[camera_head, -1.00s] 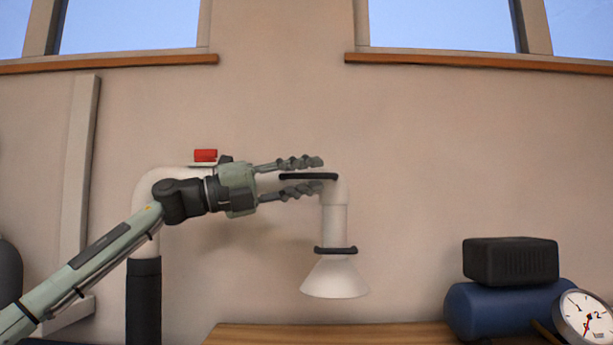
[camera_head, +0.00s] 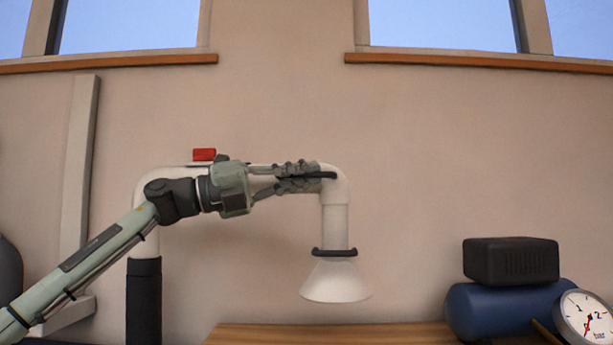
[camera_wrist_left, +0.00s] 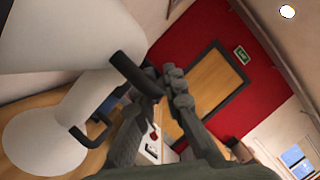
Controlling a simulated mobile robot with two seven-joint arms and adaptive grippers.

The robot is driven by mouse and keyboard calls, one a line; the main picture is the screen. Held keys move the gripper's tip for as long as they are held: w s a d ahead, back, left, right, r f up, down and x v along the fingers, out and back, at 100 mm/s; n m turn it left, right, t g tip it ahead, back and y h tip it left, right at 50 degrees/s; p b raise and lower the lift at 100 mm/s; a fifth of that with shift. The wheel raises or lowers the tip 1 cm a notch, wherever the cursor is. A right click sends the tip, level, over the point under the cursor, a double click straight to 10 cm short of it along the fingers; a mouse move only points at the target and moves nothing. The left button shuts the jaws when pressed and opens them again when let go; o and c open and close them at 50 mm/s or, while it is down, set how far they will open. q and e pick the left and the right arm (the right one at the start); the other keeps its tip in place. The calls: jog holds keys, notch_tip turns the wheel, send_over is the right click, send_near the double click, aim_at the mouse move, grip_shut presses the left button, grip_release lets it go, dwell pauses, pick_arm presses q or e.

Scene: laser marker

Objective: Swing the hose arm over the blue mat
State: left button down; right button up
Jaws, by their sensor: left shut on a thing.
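The white hose arm (camera_head: 335,213) rises from a black upright sleeve (camera_head: 143,300) at left, runs across to the right and bends down to a flared white hood (camera_head: 335,282). My left gripper (camera_head: 302,177) is shut on the black bar handle (camera_head: 328,175) near the arm's right-hand bend. In the left wrist view the fingers (camera_wrist_left: 158,98) close around the handle (camera_wrist_left: 130,70), and the hood (camera_wrist_left: 32,140) is at the lower left. The hood hangs above the wooden bench (camera_head: 310,335). I cannot make out the blue mat. My right gripper is not in view.
A red block (camera_head: 204,155) sits on top of the hose arm. At the right are a blue tank (camera_head: 500,308) with a black ribbed unit (camera_head: 510,261) on it and a round gauge (camera_head: 586,316). The wall space between hood and tank is clear.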

pick_arm(q)
jog(key=s+a+m+g+p, duration=0.1)
jog(key=s+a+m+g, duration=0.3)
jog(key=s, duration=0.5)
jog(key=s+a+m+g+y+p, duration=0.1)
jog(key=s+a+m+g, duration=0.2)
jog(key=s+a+g, duration=0.6)
jog(key=shift+s+a+m+g+p, duration=0.3)
jog(key=shift+s+a+m+p, duration=0.1)
jog(key=shift+s+a, duration=0.1)
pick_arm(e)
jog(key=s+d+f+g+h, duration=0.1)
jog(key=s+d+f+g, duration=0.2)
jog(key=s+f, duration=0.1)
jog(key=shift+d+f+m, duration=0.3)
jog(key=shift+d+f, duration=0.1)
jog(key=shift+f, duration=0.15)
pick_arm(q)
jog(key=shift+w, duration=0.1)
jog(key=c, duration=1.6)
grip_release()
jog(key=v, duration=1.2)
jog(key=shift+r, duration=0.2)
